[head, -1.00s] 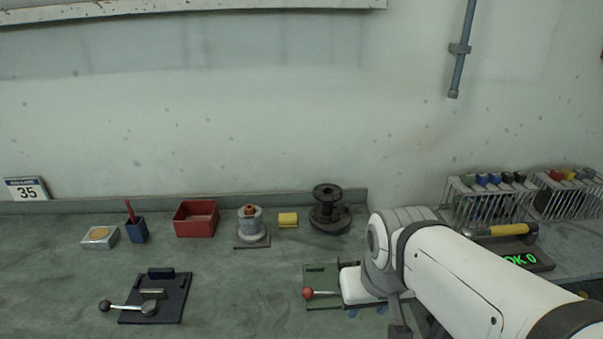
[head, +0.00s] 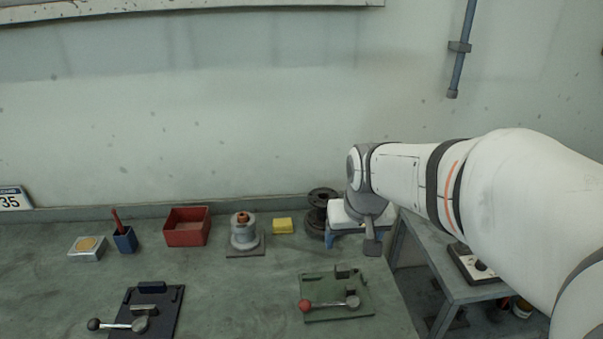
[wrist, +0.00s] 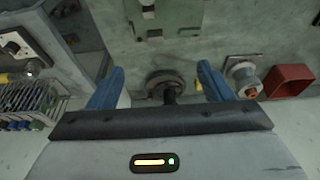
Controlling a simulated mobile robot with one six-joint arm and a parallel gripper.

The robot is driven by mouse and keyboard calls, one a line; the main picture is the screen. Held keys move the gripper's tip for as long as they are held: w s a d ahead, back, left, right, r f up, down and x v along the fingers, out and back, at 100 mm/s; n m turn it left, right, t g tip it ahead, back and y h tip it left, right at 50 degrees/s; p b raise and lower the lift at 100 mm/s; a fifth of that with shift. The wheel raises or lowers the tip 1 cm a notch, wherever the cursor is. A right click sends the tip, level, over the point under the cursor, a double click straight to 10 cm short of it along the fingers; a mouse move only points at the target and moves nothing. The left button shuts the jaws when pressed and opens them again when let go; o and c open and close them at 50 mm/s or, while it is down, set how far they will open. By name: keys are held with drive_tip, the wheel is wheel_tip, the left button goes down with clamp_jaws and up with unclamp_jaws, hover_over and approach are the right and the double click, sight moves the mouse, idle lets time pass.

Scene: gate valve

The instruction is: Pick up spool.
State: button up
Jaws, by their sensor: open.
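The black spool (head: 322,200) stands near the back of the bench, its right side hidden by my gripper (head: 345,238). In the wrist view the spool (wrist: 166,84) shows between and beyond the two blue fingers of my gripper (wrist: 160,78). The fingers are spread apart with nothing held. I cannot tell how far their tips are from the spool.
A yellow block (head: 283,226) and a grey reel with an orange top (head: 244,232) stand left of the spool. A red bin (head: 187,228) is further left. A green clamp plate (head: 338,296) lies in front. The bench's right edge is close to my gripper.

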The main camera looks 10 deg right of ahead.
sight(324, 197)
drive_tip(key=o, duration=0.4)
drive_tip(key=w, duration=0.4)
drive_tip(key=w+p, duration=0.1)
drive_tip(key=w, duration=0.8)
drive_tip(key=shift+w+f+p, duration=0.35)
drive_tip(key=shift+p, duration=0.05)
drive_tip(key=shift+o, duration=0.6)
drive_tip(key=shift+t, duration=0.5)
drive_tip(key=w+f, duration=0.2)
drive_tip(key=w, duration=0.2)
drive_tip(key=w+f+p, duration=0.1)
drive_tip(key=w+f, duration=0.1)
drive_tip(key=w, duration=0.2)
drive_tip(key=w+f, duration=0.2)
drive_tip(key=w, duration=0.2)
drive_tip(key=shift+w+p, duration=0.4)
drive_tip(key=shift+a+p+x, duration=0.15)
drive_tip(key=shift+p+x, duration=0.55)
drive_tip(key=shift+x, duration=1.2)
drive_tip(key=shift+a+p+x, duration=0.1)
drive_tip(key=shift+p+x, duration=0.6)
drive_tip(key=shift+x, duration=1.25)
